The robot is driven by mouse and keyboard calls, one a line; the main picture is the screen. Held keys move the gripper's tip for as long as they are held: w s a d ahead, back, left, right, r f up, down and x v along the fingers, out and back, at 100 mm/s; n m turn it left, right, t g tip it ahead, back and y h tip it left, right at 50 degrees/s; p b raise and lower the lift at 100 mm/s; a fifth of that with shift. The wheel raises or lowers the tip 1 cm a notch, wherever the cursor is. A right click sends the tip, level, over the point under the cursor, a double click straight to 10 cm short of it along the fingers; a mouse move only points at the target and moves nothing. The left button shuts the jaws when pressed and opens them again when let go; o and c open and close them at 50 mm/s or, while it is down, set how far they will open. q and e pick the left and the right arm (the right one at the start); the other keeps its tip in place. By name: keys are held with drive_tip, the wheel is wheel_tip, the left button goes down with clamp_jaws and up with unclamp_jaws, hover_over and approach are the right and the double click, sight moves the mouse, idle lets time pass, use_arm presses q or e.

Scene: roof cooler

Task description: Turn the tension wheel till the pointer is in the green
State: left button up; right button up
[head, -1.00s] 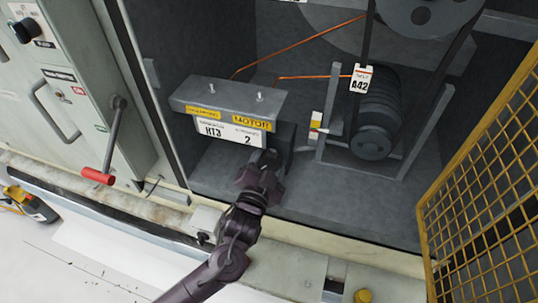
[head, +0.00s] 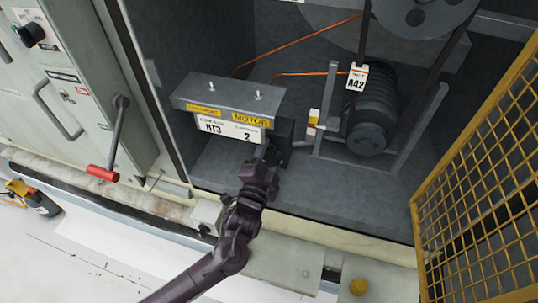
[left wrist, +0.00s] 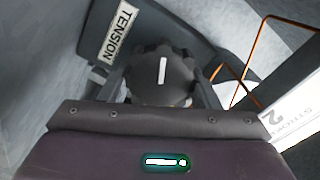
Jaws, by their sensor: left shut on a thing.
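The tension wheel (left wrist: 160,78) is a dark, lobed knob with a white mark on its face, beside a TENSION label (left wrist: 122,30) in the left wrist view. My left gripper (head: 268,160) is shut on it, its fingers on either side of the wheel. In the head view the gripper hides the wheel, at the lower right of the motor housing (head: 225,92). A small gauge plate (head: 313,120) with white, yellow and red parts stands right of the housing. Its pointer and any green band are too small to tell. My right gripper is out of view.
The motor (head: 370,118) with belt and A42 tag (head: 356,77) sits in the cabinet's right part. A yellow mesh door (head: 480,180) stands open at right. A red-handled lever (head: 103,173) sticks out at left. The cabinet floor right of my arm is clear.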

sight(268, 160)
use_arm(q)
drive_tip(key=o, duration=1)
drive_tip(key=b+v, duration=0.2)
drive_tip(key=v, duration=0.5)
drive_tip(key=shift+f, duration=0.1)
drive_tip(key=shift+s+a, duration=0.1)
drive_tip(key=shift+s, duration=0.3)
